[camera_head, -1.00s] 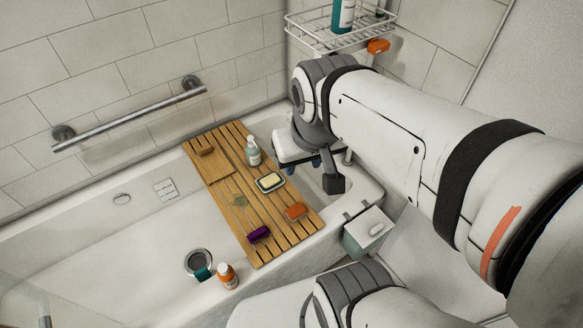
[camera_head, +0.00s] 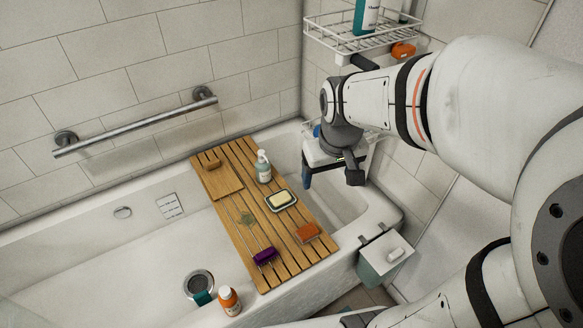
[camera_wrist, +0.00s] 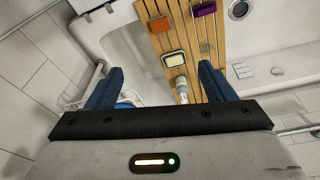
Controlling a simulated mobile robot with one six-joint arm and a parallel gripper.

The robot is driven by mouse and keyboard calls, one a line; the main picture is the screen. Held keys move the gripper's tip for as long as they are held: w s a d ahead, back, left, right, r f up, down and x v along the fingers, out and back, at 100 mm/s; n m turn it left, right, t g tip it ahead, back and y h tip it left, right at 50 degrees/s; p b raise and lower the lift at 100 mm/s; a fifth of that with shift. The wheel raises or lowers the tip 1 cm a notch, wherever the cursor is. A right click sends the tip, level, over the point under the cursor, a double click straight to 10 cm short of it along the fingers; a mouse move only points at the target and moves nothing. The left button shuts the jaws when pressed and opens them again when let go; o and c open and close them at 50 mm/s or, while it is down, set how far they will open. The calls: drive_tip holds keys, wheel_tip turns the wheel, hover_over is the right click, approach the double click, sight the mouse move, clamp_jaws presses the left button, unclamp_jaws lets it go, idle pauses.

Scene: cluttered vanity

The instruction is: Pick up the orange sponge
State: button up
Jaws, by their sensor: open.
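An orange sponge (camera_head: 307,232) lies on the right part of the wooden bath board, near its front end. It also shows near the top of the wrist view (camera_wrist: 160,25). A second orange object (camera_head: 403,50) is at the wire rack in the corner; I cannot tell what it is. My gripper (camera_wrist: 160,82) is open and empty, its two blue fingers wide apart. In the head view, a blue finger shows beyond the board's right edge, partly hidden by my arm. The sponge is well beyond the fingertips in the wrist view.
The wooden board (camera_head: 238,230) spans the tub. An orange bottle (camera_head: 229,300) stands on the tub rim. A lidded bin (camera_head: 385,258) hangs outside.

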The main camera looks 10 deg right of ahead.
drive_tip(key=shift+o, duration=1.2)
drive_tip(key=w+f+n+b, duration=0.1)
drive_tip(key=w+f+b, duration=0.3)
drive_tip(key=f, duration=0.7)
drive_tip(key=w+f+g+b, duration=0.1)
drive_tip(key=w+f+b, duration=0.4)
drive_tip(key=f, duration=0.6)
drive_tip(key=shift+w+f+n+g+b, duration=0.3)
drive_tip(key=shift+n+b, duration=0.1)
drive_tip(key=shift+b, duration=0.05)
drive_tip(key=n+b, duration=0.1)
drive_tip(key=b, duration=0.3)
hover_over(307, 231)
drive_tip(key=shift+g, duration=0.3)
drive_tip(key=f, duration=1.3)
drive_tip(key=shift+w+d, duration=0.15)
drive_tip(key=shift+d, duration=0.1)
wheel_tip(307, 231, down, 6)
drive_tip(key=shift+a+r+b, duration=0.15)
drive_tip(key=shift+r+b, duration=0.1)
drive_tip(key=shift+b, duration=0.45)
drive_tip(key=c, duration=1.1)
